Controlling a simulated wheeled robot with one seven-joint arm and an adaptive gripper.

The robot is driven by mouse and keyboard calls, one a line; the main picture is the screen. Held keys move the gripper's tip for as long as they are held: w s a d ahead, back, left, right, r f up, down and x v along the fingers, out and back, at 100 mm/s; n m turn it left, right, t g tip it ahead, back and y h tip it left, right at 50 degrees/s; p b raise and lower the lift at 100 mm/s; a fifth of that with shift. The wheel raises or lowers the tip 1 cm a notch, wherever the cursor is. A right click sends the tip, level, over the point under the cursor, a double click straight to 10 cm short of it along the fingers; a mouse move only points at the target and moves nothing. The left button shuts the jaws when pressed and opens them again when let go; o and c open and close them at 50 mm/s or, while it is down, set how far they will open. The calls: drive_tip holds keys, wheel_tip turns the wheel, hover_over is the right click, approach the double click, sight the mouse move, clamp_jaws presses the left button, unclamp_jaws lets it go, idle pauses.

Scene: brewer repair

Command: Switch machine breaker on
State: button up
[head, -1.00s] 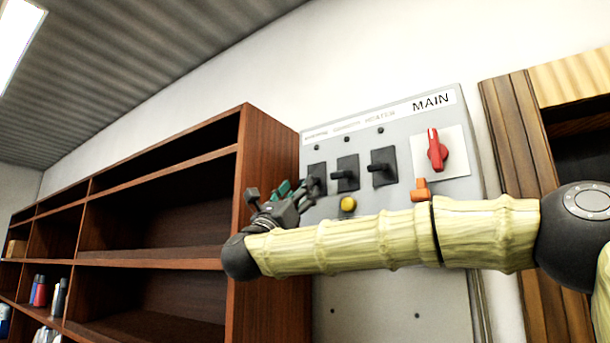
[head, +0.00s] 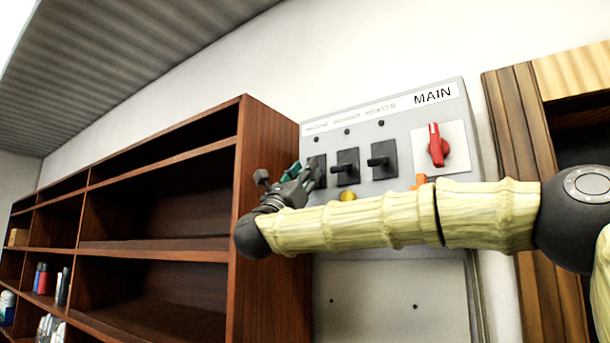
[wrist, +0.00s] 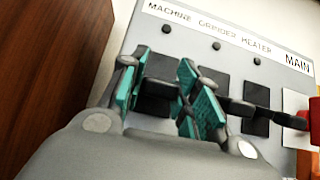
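The grey breaker panel (head: 390,270) hangs on the wall. Its label strip reads machine, grinder, heater in the wrist view (wrist: 215,35). The machine breaker (wrist: 155,97) is the leftmost black switch, seen between my fingers; in the head view its plate (head: 319,163) is partly covered by my fingers. My gripper (wrist: 162,92) is open, one teal-padded finger on each side of the machine breaker's lever. Whether either finger touches the lever I cannot tell. In the head view my gripper (head: 304,178) is at the panel's left edge.
Right of it are the grinder breaker (head: 347,168), the heater breaker (head: 382,160) and the red main switch (head: 435,146). A yellow button (head: 348,196) and an orange part (head: 421,180) show just above my arm. A brown shelf (head: 245,200) stands close on the left.

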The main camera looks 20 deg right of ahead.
drive_tip(key=shift+y+b, duration=0.3)
drive_tip(key=shift+b, duration=0.4)
drive_tip(key=shift+g+b, duration=0.4)
drive_tip(key=shift+r+g+y+b, duration=0.6)
drive_tip(key=shift+y+b, duration=0.4)
drive_tip(key=shift+b, duration=0.05)
drive_tip(key=shift+r+g+y, duration=0.65)
drive_tip(key=shift+g+y, duration=0.05)
drive_tip(key=shift+y, duration=0.2)
drive_tip(key=shift+d+r+g+y, duration=0.15)
drive_tip(key=shift+r+g+y, duration=0.4)
drive_tip(key=shift+y, duration=0.25)
drive_tip(key=o, duration=0.9)
drive_tip(key=shift+o, duration=0.7)
drive_tip(key=shift+w+d, duration=0.15)
